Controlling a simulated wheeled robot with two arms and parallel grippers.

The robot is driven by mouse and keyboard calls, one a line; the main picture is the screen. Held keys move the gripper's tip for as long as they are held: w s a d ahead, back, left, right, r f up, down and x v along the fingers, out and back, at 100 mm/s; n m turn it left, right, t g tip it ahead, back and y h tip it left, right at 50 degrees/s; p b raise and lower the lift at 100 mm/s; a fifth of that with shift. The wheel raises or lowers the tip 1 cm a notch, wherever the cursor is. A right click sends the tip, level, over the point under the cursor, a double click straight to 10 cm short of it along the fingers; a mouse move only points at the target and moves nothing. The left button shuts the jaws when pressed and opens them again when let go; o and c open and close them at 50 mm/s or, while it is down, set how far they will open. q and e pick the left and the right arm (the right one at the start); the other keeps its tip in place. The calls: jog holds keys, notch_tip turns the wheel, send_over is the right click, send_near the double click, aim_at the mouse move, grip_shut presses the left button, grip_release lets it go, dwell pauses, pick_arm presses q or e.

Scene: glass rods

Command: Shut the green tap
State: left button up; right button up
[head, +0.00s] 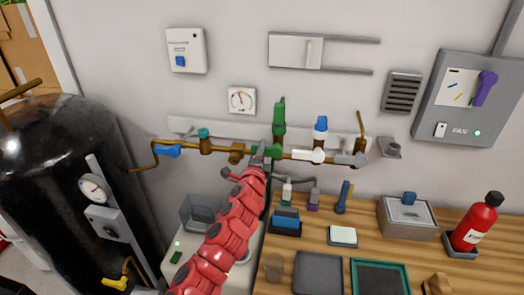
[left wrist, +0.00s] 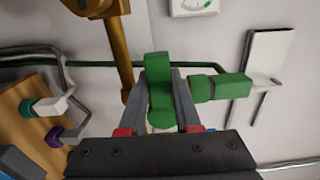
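The green tap (head: 279,113) is on the brass pipe on the wall. Its green body stands up above the pipe, and more green shows just under it by my gripper. In the left wrist view its green lever (left wrist: 160,85) lies between my left gripper's fingers, with a green body (left wrist: 225,87) to the right. My left gripper (head: 260,158) is at the pipe, its fingers on both sides of the lever. Whether they press on it is not clear. My red arm hides the area below. My right gripper is out of view.
The same pipe carries a blue tap handle (head: 167,151), a teal knob (head: 204,133) and a blue-and-white tap (head: 320,128), close on both sides. A black tank (head: 60,170) stands left. A wooden bench (head: 320,235) with trays and a red extinguisher (head: 475,222) lies below right.

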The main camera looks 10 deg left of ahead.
pick_arm(q)
jog(key=o, duration=0.4)
jog(key=s+b, duration=0.1)
jog(key=s, duration=1)
jog(key=s+b, duration=0.1)
jog(key=s, duration=0.5)
jog(key=shift+s+a+b, duration=0.2)
jog(key=shift+a+b, duration=0.1)
